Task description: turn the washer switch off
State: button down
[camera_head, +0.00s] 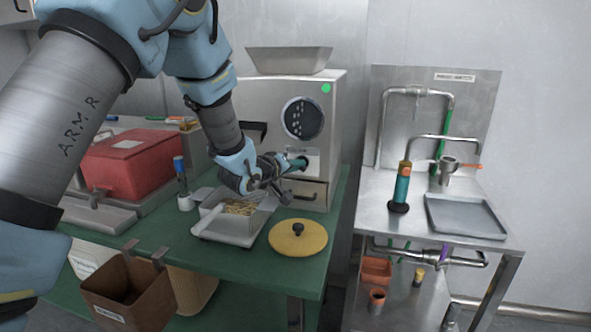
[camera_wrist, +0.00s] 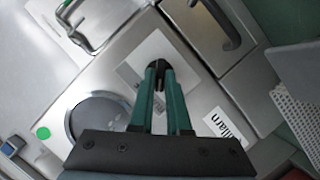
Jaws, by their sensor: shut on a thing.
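The metal machine (camera_head: 250,97) with a round window stands at the back of the green counter. A pale square switch plate (camera_wrist: 138,67) is on its front, beside the window. My gripper (camera_head: 302,163) reaches the front of this machine, below the window. In the wrist view its two green fingers (camera_wrist: 158,72) come together over the plate, shut on a small dark switch knob that they mostly hide. I cannot read the switch's position. A green light (camera_head: 326,88) shows at the machine's upper right corner, and it also shows in the wrist view (camera_wrist: 43,133).
Below my gripper are a metal tray of beans (camera_head: 240,207) and a yellow round lid (camera_head: 298,238). A red box (camera_head: 125,160) stands at left. A steel sink stand (camera_head: 385,185) with pipes and a grey tray (camera_head: 465,217) is at right. A brown bin (camera_head: 130,290) hangs in front.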

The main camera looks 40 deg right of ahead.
jog(key=shift+s+d+r+m+t+y+b, duration=0.15)
jog(key=shift+m+t+y+b, duration=0.6)
jog(key=shift+m+b, duration=0.85)
jog(key=shift+s+f+m+t+y+b, duration=0.1)
jog(key=shift+m+t+y+b, duration=0.6)
jog(key=shift+m+b, duration=0.9)
jog(key=shift+r+b, duration=0.1)
jog(key=shift+b, duration=0.2)
jog(key=c, duration=0.9)
grip_release()
jog(key=b+v, duration=0.1)
jog(key=v, duration=0.9)
jog(key=shift+s+a+r, duration=0.1)
jog(key=shift+s+a, duration=0.15)
jog(key=shift+a, duration=0.05)
